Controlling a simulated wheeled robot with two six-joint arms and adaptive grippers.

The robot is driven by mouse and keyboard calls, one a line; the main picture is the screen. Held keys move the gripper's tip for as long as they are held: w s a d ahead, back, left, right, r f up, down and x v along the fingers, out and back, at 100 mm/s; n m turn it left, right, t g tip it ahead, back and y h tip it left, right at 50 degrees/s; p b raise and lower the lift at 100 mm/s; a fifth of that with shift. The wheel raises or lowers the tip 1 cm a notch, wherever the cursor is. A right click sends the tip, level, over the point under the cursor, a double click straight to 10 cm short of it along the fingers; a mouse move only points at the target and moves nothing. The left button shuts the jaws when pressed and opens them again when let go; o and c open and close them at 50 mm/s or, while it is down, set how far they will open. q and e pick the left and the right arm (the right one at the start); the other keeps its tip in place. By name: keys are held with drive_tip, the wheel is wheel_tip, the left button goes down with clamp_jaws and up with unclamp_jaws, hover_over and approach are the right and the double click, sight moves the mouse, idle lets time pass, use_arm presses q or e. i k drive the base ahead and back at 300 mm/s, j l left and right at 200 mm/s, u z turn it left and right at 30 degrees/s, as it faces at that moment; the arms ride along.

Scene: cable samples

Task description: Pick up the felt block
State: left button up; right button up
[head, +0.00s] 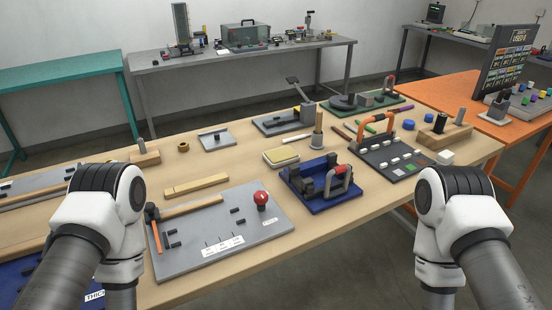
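A low block with a yellow band and a pale top (281,158) lies flat on the wooden table, near its middle; it looks most like the felt block, but I cannot tell its material. It sits behind and left of a blue fixture (322,199) with a red handle, apart from it. Nothing holds it. My two arms come in at the lower left and lower right, with their bent joints in view. Both grippers are outside the picture, so their state is hidden.
A grey board (215,262) with a hammer and a red knob lies in front left. A wooden bar (196,186) lies left of the block. A grey lever press (284,122) stands behind. A dark panel (398,165) with an orange handle is to the right.

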sight(446, 158)
drive_tip(key=l+u, duration=0.8)
drive_tip(key=l, duration=0.15)
drive_tip(key=k+l+u, duration=0.1)
drive_tip(key=l+u, duration=0.3)
